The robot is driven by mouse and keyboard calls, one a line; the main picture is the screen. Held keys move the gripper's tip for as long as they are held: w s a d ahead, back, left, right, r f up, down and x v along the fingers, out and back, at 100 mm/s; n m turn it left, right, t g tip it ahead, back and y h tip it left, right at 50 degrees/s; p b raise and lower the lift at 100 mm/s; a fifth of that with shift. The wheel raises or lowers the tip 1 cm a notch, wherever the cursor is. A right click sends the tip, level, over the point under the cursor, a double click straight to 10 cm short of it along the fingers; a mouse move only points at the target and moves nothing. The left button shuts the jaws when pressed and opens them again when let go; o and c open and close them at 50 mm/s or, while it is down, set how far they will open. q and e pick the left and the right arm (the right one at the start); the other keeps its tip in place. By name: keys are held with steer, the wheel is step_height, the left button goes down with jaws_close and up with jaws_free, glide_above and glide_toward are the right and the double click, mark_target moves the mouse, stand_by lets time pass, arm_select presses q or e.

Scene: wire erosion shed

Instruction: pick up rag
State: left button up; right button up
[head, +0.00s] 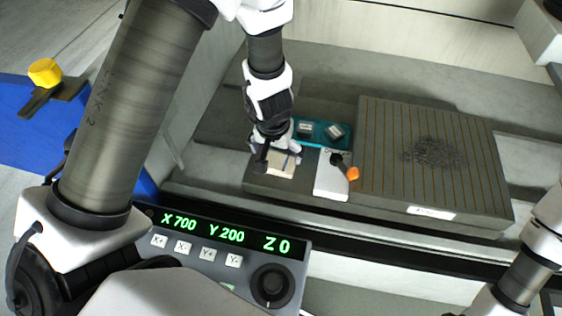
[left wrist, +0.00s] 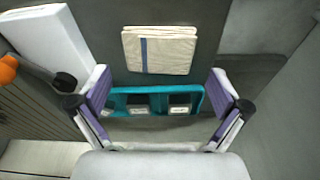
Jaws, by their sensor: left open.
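The rag (head: 281,165) is a folded cream cloth with a blue stripe. It lies flat on the grey surface left of the white block, partly hidden by my left gripper in the head view. The rag (left wrist: 160,50) shows whole in the left wrist view, at top centre. My left gripper (head: 277,153) is above the rag, open and empty. In the left wrist view, the gripper (left wrist: 158,88) has its two purple-padded fingers wide apart, and the rag appears beyond their tips, not between the pads. My right gripper is out of view.
A teal tray (head: 346,143) with small grey blocks is just behind the rag. A white block with an orange knob (head: 352,174) stands to its right, next to a large slotted plate (head: 440,115). A control panel (head: 225,250) is in front.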

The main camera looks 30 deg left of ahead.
mark_target(279, 161)
arm_select(q)
steer(key=f+b, duration=0.1)
steer(key=f, duration=0.1)
steer(key=w+f+b, duration=0.1)
steer(key=f, duration=0.2)
steer(key=shift+w+b, duration=0.15)
steer(key=shift+b, duration=0.2)
steer(key=shift+w+f, duration=0.1)
steer(key=shift+w, duration=0.15)
steer(key=shift+s, duration=0.1)
steer(key=shift+s+r, duration=0.2)
steer(key=shift+r, duration=0.05)
steer(key=shift+c, duration=1.1)
steer(key=shift+s+r, duration=0.1)
steer(key=shift+s, duration=0.05)
steer(key=c, duration=0.5)
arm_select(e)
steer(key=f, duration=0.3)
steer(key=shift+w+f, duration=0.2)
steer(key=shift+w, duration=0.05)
